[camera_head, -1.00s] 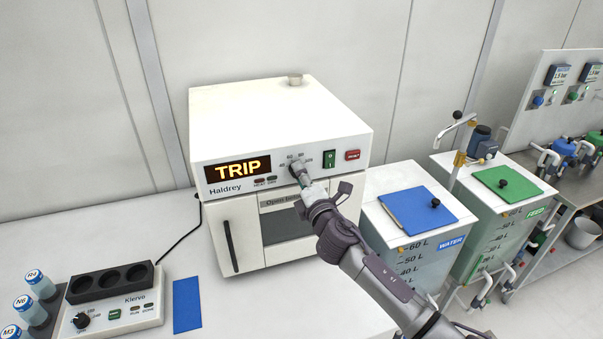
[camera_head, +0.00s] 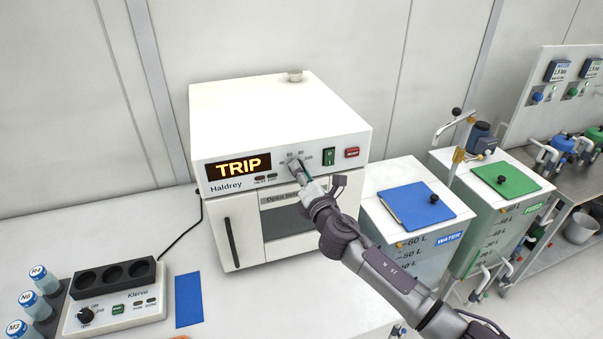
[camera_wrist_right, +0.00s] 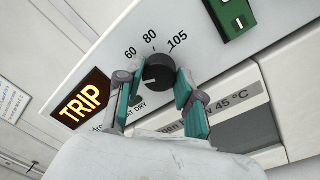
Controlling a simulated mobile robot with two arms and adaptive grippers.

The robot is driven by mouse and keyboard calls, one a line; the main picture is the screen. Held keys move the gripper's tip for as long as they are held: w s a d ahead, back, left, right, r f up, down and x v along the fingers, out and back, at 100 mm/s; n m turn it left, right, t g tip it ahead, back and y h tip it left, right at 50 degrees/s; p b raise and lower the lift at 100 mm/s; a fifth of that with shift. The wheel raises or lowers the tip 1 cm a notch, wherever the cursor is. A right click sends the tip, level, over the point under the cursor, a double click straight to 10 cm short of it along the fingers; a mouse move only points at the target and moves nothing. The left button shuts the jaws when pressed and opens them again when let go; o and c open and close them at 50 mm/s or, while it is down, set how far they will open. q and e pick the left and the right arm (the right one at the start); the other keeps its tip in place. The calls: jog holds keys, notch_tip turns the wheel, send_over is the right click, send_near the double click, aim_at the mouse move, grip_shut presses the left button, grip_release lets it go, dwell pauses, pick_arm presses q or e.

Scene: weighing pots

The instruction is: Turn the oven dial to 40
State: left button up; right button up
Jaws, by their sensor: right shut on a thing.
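The white oven (camera_head: 280,110) stands on the bench, its display (camera_head: 239,167) reading TRIP in amber. In the right wrist view, the black oven dial (camera_wrist_right: 159,72) sits between the two teal-padded fingers of my right gripper (camera_wrist_right: 160,82), which is shut on it. Marks 60, 80 and 105 show around the dial; the 40 mark is hidden there by a finger. A light pointer mark on the dial faces left to lower left, near that finger. In the head view, my right gripper (camera_head: 299,170) covers most of the dial. My left gripper is not in view.
Right of the dial are a green switch (camera_head: 329,156) and a red button (camera_head: 352,153). A Klervo block heater (camera_head: 115,300), vials (camera_head: 42,280) and a blue mat (camera_head: 188,300) lie at left. Water (camera_head: 410,240) and feed (camera_head: 490,220) tanks stand at right.

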jog(key=shift+f, duration=0.1)
jog(key=o, duration=1.2)
jog(key=shift+c, duration=0.2)
jog(key=v, duration=1.2)
